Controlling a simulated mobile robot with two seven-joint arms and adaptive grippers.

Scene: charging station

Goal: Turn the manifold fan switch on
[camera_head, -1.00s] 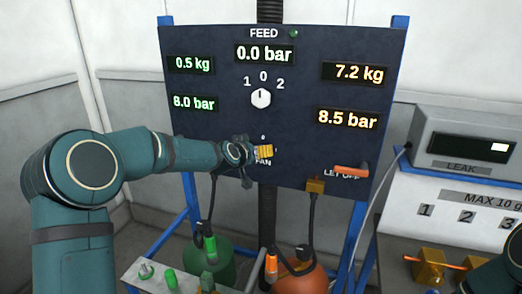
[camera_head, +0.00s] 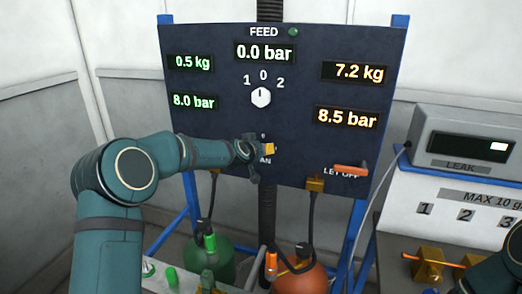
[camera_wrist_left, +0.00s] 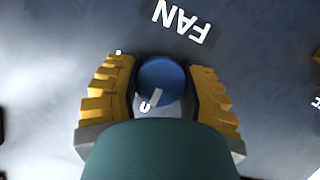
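The fan switch is a blue round knob (camera_wrist_left: 160,80) with a pale pointer mark, just below the upside-down FAN label (camera_wrist_left: 181,22) in the left wrist view. My left gripper (camera_wrist_left: 162,85) is open, with its yellow fingers on either side of the knob; only narrow gaps show, and contact is not clear. In the head view my left gripper (camera_head: 268,149) is at the lower middle of the dark panel (camera_head: 215,120) and hides the knob. My right gripper is not in view; only part of my right arm shows at the right edge.
A white feed knob (camera_head: 261,97) sits higher on the panel, and an orange let-off handle (camera_head: 350,169) is to the right. Green (camera_head: 215,262) and orange (camera_head: 300,279) bottles stand below. A leak meter (camera_head: 462,140) stands at the right.

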